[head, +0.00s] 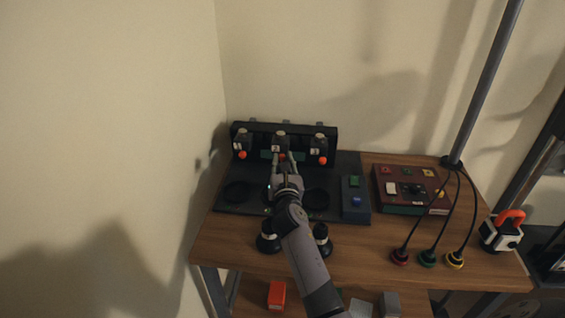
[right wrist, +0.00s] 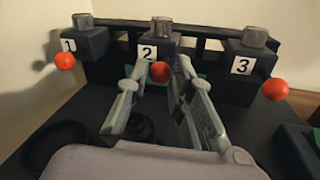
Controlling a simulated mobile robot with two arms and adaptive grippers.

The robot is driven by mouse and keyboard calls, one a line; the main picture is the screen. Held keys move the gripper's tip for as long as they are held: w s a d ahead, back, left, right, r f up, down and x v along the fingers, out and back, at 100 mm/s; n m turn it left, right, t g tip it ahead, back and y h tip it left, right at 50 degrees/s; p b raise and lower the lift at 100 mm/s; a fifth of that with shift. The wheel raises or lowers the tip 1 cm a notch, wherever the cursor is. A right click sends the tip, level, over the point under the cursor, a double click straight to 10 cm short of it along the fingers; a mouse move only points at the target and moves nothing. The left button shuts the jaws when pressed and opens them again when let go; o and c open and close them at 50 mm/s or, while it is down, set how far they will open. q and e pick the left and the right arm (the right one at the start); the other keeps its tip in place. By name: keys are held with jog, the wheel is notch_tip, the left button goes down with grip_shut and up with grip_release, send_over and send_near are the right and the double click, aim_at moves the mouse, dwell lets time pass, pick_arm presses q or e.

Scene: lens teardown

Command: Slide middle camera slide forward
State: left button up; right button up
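The middle camera slide (head: 279,141), labelled 2, is a dark block with a grey knob on top, on the black rack at the back of the table. It also shows in the right wrist view (right wrist: 146,52). Its red ball handle (right wrist: 160,72) sticks out in front. My right gripper (head: 284,159) reaches up to this slide from the front. In the right wrist view its two fingers (right wrist: 157,75) stand apart, one on each side of the ball, and look open. Whether they touch the ball I cannot tell. My left gripper is not in view.
Slide 1 (right wrist: 86,45) and slide 3 (right wrist: 248,65), each with a red ball, stand on either side. A dark base plate (head: 346,165) lies below. To the right are a red button box (head: 410,190), hanging cables with coloured plugs and an orange-handled object (head: 502,231).

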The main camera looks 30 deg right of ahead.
grip_shut()
dwell(0.3)
jog(key=v, duration=0.2)
jog(key=p+v, duration=0.1)
jog(key=v, duration=0.1)
jog(key=shift+a, duration=0.4)
jog(key=shift+w, duration=0.15)
jog(key=o, duration=0.5)
grip_release()
jog(key=shift+d, duration=0.1)
notch_tip(320, 180, up, 10)
